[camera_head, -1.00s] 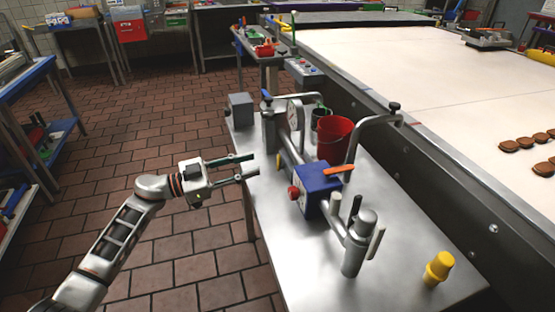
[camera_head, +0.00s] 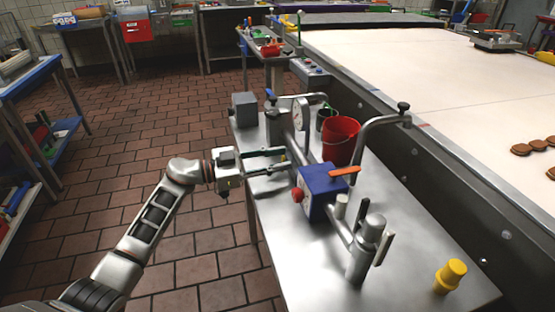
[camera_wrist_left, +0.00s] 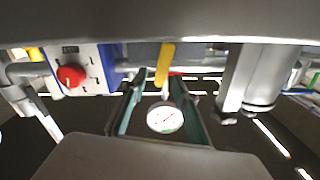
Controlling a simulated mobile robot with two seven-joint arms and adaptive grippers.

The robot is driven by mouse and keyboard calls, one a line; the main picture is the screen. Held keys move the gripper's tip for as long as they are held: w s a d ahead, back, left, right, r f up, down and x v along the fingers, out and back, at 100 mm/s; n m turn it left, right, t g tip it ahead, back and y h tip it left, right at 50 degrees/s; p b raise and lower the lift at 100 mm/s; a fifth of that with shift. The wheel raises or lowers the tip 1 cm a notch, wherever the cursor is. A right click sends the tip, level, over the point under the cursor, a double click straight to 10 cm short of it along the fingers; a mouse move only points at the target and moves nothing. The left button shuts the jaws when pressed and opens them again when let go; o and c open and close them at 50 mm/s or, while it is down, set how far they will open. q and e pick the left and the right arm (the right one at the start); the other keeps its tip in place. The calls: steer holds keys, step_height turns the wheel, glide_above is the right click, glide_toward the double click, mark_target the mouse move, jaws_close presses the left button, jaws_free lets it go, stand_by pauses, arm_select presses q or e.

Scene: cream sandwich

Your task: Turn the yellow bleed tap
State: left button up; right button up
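The yellow bleed tap (camera_wrist_left: 165,62) shows in the left wrist view as an upright yellow handle on the grey pipe, in line with the gap between my fingertips. In the head view my left gripper mostly hides it. My left gripper (camera_head: 286,158) is open, its two fingers reaching from the left to the pipe; it also shows in the left wrist view (camera_wrist_left: 159,82). I cannot tell whether the fingers touch the tap. My right gripper is in neither view.
A blue box (camera_head: 322,186) with a red knob and orange lever sits on the pipe. A white gauge (camera_wrist_left: 165,118) is close by. A red bucket (camera_head: 338,135) and a yellow fitting (camera_head: 450,275) stand on the steel table (camera_head: 300,270). A conveyor (camera_head: 400,70) runs behind.

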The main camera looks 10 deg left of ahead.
arm_select(q)
steer(key=shift+c, duration=0.3)
jaws_close()
